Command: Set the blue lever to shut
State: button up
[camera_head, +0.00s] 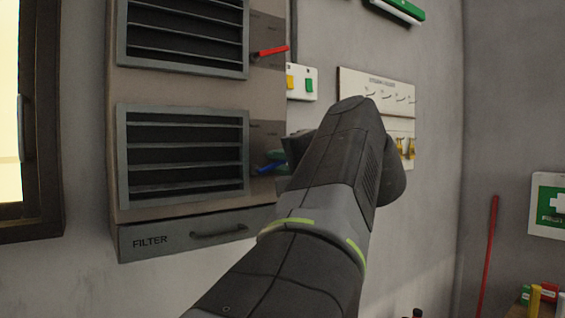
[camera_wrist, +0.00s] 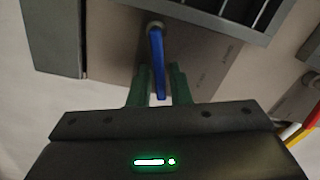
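The blue lever (camera_head: 271,168) sits on the side panel of the lower vent unit, partly hidden by my gripper in the head view. In the wrist view the blue lever (camera_wrist: 157,60) hangs from a round pivot, with its free end between my two green fingers. My gripper (camera_wrist: 160,88) is open around the lever, with a finger on each side. A gap shows on the right; I cannot tell whether the left finger touches it. In the head view my gripper (camera_head: 280,158) is mostly hidden behind my arm.
A red lever (camera_head: 270,51) is on the panel above. The lower vent (camera_head: 185,155) and a filter drawer (camera_head: 195,232) with a handle lie left of my arm. A small switch plate (camera_head: 302,82) and a board with hooks (camera_head: 385,90) are on the wall behind.

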aim_at(255, 147)
grip_shut()
jog(key=shift+n+b, duration=0.3)
jog(key=shift+b, duration=0.15)
jog(key=shift+s+a+r+n+b, duration=0.15)
jog(key=shift+n+b, duration=0.75)
jog(key=shift+b, duration=0.25)
jog(key=n+b, duration=0.2)
jog(key=shift+s+a+r+n+b, duration=0.15)
jog(key=shift+a+r+n+b, duration=0.15)
jog(key=shift+r+n+b, duration=0.1)
jog(key=n+b, duration=0.1)
jog(key=n, duration=0.1)
jog(key=n+b, duration=0.1)
jog(key=shift+s+a+r+b, duration=0.3)
jog(key=shift+a+r+b, duration=0.05)
jog(key=shift+a+r, duration=0.05)
jog(key=shift+s+a+r+n+b, duration=0.2)
jog(key=shift+n+b, duration=0.2)
jog(key=shift+n, duration=0.3)
jog(key=shift+s+a+r+n+b, duration=0.15)
jog(key=shift+n+b, duration=0.3)
jog(key=shift+n, duration=0.25)
jog(key=shift+s+a+r+n+b, duration=0.1)
jog(key=shift+a+n+b, duration=0.1)
jog(key=shift+n+b, duration=0.35)
jog(key=shift+n, duration=0.25)
